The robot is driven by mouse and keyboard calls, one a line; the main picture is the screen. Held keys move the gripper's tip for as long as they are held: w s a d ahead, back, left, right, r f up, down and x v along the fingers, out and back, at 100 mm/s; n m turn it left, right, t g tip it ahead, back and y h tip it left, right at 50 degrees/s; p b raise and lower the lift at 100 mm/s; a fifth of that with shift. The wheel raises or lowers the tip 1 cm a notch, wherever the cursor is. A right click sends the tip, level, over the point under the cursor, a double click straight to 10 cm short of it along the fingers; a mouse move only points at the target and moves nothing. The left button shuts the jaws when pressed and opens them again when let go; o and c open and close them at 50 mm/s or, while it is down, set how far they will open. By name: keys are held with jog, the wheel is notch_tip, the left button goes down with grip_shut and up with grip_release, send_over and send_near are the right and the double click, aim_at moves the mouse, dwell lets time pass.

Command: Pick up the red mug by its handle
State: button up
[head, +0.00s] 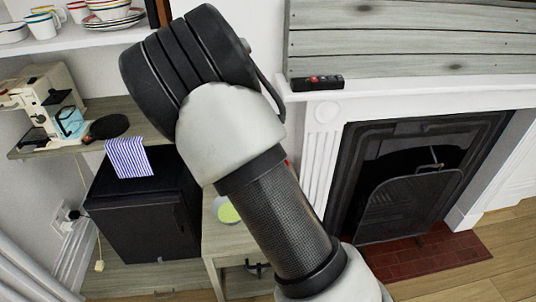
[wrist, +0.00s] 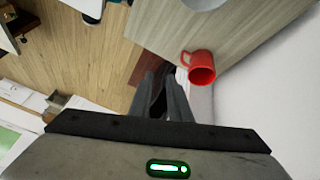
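The red mug (wrist: 202,68) is in the wrist view, right of the picture's middle, at the edge of a grey wooden surface (wrist: 225,42). Its handle is on its left side, toward my gripper's line. My gripper (wrist: 160,75) points into the scene, its two grey fingers a narrow gap apart with nothing seen held. The fingertips are left of and just below the mug in the picture, apart from it. In the head view my arm covers the middle, and the mug and fingers cannot be made out.
A fireplace (head: 366,195) with a white mantel (head: 420,98) stands at the right, a small dark object (head: 318,83) on its end. At the left are a shelf with dishes (head: 112,12), a coffee machine (head: 38,100) and a black cabinet (head: 140,215). A small table (head: 220,243) holds a bowl (head: 227,212).

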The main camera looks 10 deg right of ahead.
jog(key=w+a+f+m+t+h+b, duration=0.25)
jog(key=w+a+f, duration=0.2)
jog(key=f, duration=0.45)
jog(key=shift+n+g+h, duration=0.25)
jog(key=shift+g+h, duration=0.2)
jog(key=x, duration=1.1)
jog(key=shift+s, duration=0.1)
jog(key=shift+x, duration=2.75)
jog(key=shift+s+d+r, duration=0.1)
jog(key=shift+s, duration=0.05)
jog(key=shift+c, duration=0.3)
grip_shut()
